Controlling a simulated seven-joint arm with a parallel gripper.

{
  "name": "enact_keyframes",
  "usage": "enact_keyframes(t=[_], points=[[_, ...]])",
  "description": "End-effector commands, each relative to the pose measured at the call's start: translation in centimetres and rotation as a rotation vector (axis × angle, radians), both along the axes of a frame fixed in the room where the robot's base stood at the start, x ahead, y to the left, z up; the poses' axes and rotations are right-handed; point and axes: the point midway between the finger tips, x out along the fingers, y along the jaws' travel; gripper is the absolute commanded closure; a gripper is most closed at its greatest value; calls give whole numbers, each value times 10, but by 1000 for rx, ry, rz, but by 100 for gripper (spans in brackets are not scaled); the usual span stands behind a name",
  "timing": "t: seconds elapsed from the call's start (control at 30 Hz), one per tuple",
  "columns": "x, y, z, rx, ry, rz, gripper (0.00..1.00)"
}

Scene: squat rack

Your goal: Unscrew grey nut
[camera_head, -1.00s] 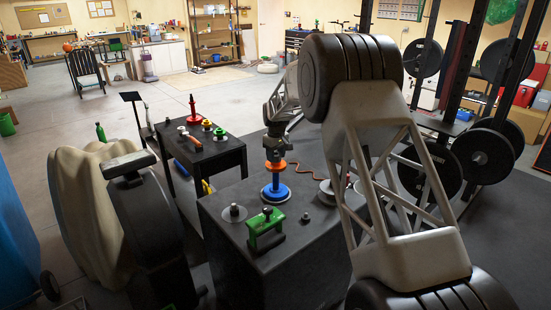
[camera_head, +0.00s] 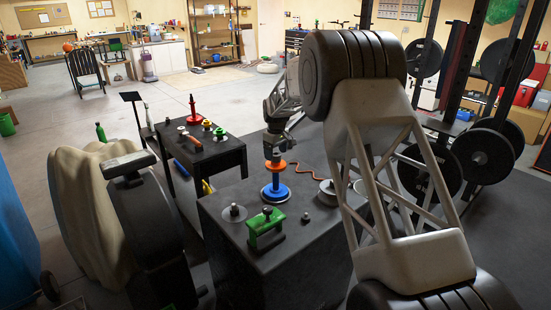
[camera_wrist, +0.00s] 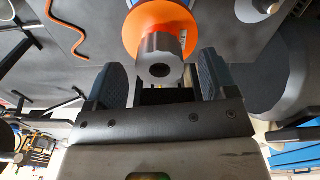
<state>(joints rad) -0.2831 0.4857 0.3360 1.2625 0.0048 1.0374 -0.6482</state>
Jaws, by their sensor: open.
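The grey nut (camera_wrist: 160,58) is a cylinder with a dark hole in its end. It sits upright against the orange disc (camera_wrist: 165,25) on a stand with a blue base (camera_head: 275,192). In the head view the nut (camera_head: 272,153) shows just above the orange disc (camera_head: 275,167). My gripper (camera_head: 277,138) is right above it, pointing down. In the wrist view my gripper (camera_wrist: 160,80) is open, with one dark finger on each side of the nut's end. No contact between fingers and nut shows.
The dark workbench (camera_head: 240,262) also holds a green clamp-like block (camera_head: 265,232), a grey disc with a post (camera_head: 234,212) and an orange wavy rod (camera_head: 308,172). A second table (camera_head: 195,152) with coloured parts stands behind left. The squat rack is at right.

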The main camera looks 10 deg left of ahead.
Motion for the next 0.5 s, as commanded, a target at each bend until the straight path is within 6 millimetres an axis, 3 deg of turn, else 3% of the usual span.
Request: enact_keyframes(t=[0.5], points=[[-1, 0, 36, 0, 0, 0, 22]])
